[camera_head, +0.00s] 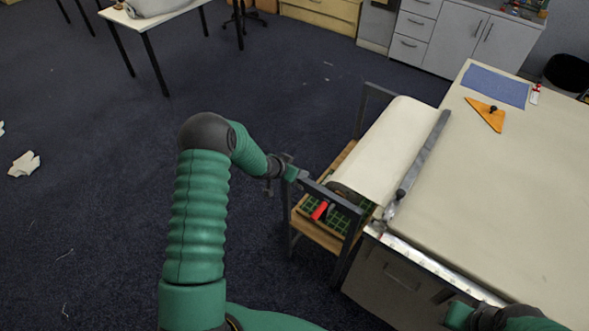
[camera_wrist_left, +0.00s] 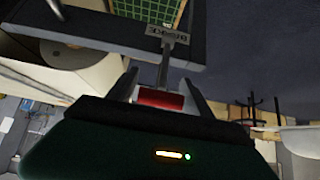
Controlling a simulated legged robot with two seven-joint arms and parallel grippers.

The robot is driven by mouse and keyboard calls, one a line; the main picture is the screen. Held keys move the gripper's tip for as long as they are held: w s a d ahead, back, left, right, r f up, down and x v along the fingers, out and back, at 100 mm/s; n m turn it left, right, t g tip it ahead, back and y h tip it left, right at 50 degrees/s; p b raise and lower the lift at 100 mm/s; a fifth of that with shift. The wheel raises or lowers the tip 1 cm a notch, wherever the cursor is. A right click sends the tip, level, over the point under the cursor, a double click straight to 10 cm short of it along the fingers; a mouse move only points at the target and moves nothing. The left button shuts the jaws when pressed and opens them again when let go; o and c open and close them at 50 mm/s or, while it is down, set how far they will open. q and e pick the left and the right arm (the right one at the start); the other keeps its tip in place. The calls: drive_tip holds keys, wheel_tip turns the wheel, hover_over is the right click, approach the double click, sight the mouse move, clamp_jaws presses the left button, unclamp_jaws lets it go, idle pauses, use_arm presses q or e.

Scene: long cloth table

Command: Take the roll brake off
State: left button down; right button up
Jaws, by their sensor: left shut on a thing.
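The roll brake is a lever with a grey shank and a red grip (camera_wrist_left: 160,98), under a small plate marked BRAKE (camera_wrist_left: 168,35) on the dark rack frame. My left gripper (camera_wrist_left: 162,96) is shut around the red grip in the left wrist view. In the head view my left gripper (camera_head: 300,176) is at the near left corner of the rack, and its fingertips are hard to make out. The pale cloth roll (camera_head: 388,150) lies in the rack at the table's left edge. My right gripper is out of view; only part of that arm shows at bottom right.
A red-handled thing (camera_head: 319,210) shows by a green grid mat (camera_head: 340,222) on the rack's lower shelf. A long dark bar (camera_head: 424,155) lies along the table (camera_head: 510,190) edge. An orange triangle (camera_head: 487,115) and blue sheet (camera_head: 496,86) lie farther back. The table's middle is clear.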

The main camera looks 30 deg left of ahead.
use_arm(q)
drive_tip(key=c, duration=0.7)
unclamp_jaws()
drive_tip(key=shift+d+f, duration=0.15)
drive_tip(key=shift+c, duration=0.2)
drive_tip(key=o, duration=0.3)
drive_tip(key=shift+w+f, duration=0.2)
drive_tip(key=shift+w, duration=0.1)
drive_tip(key=shift+s+a+r, duration=0.2)
drive_tip(key=shift+s+r, duration=0.2)
drive_tip(key=shift+r, duration=0.1)
drive_tip(key=p+v, duration=0.1)
drive_tip(key=v, duration=1.4)
drive_tip(key=shift+s+a+r+p, duration=0.1)
drive_tip(key=shift+s+r+p, duration=0.1)
drive_tip(key=shift+p, duration=0.2)
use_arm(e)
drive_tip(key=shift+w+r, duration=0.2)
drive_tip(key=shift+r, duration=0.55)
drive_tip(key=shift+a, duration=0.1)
